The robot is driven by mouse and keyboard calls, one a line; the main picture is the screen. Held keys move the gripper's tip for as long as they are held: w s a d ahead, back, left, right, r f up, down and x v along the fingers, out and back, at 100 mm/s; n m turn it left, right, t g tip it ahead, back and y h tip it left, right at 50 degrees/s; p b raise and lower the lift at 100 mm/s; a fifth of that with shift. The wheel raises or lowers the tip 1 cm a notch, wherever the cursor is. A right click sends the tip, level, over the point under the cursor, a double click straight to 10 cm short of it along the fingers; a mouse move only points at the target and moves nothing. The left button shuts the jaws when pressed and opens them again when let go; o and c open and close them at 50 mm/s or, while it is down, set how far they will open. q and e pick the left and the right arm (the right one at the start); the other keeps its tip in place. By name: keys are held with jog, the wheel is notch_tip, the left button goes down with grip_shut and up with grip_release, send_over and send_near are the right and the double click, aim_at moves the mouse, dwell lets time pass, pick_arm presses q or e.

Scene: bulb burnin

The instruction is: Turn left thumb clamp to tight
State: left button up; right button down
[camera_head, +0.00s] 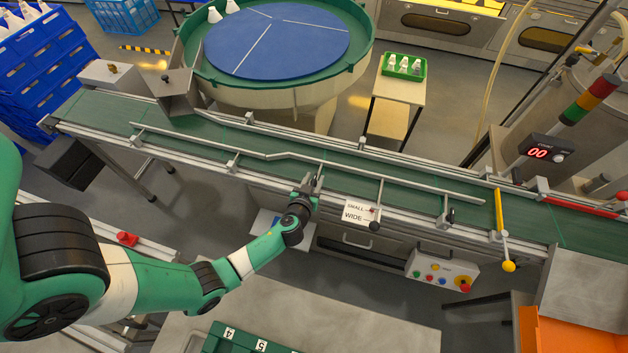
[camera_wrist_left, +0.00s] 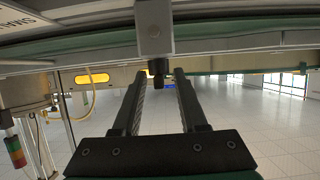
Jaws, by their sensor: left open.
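My left gripper (camera_head: 308,187) is at the near side of the conveyor, just left of the SMALL/WIDE label (camera_head: 357,213). In the left wrist view, the gripper (camera_wrist_left: 160,88) is open, its two dark fingers apart. A grey clamp block (camera_wrist_left: 154,27) with a dark thumb knob (camera_wrist_left: 157,70) hangs from the rail there. The knob shows between the fingertips, with visible space on both sides; contact cannot be told. In the head view my gripper mostly hides this clamp. Another clamp with a black knob (camera_head: 450,215) is farther right on the rail. My right gripper is not in view.
The guide rail (camera_head: 410,187) runs along the green conveyor (camera_head: 235,140). A black-knobbed lever (camera_head: 374,226) stands beside the label, close to my gripper's right. A yellow-handled lever (camera_head: 502,230) and a button box (camera_head: 440,272) are farther right.

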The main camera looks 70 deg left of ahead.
pick_arm(q)
jog(key=shift+w+a, duration=0.1)
grip_shut()
